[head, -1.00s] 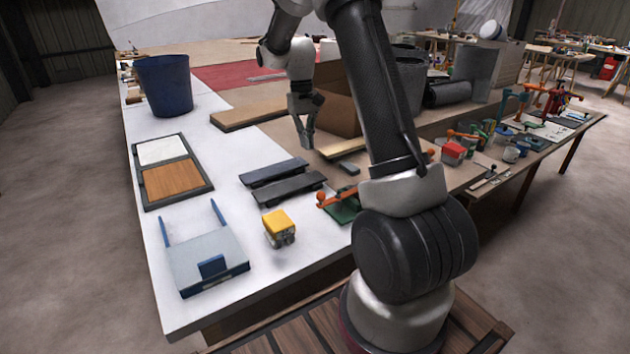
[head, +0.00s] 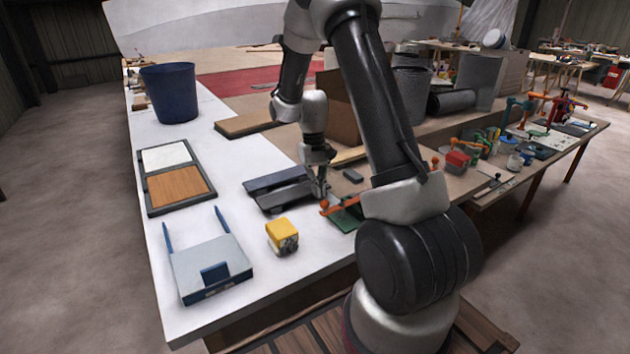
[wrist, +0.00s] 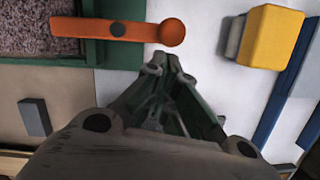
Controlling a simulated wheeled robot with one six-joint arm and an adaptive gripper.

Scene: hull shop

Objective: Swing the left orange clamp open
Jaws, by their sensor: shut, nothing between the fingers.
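The left orange clamp (head: 337,208) is a flat bar with a round knob at its left end. It lies across the edge of a green tray (head: 345,221) at the table's front, partly hidden by my arm. In the wrist view the clamp bar (wrist: 110,28) crosses the green rim (wrist: 122,55), its pivot over the rim and its knob sticking out beyond. My gripper (head: 320,195) points down just beside the knob. In the wrist view its fingertips (wrist: 168,65) are together and empty, just below the knob in the picture; whether they touch it I cannot tell.
A yellow-topped block (head: 282,232) stands left of the clamp. Dark trays (head: 270,180) lie behind it, near my gripper. A small grey block (head: 353,175) lies beyond. A blue-grey holder (head: 210,268) stands at front left. White table between them is bare.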

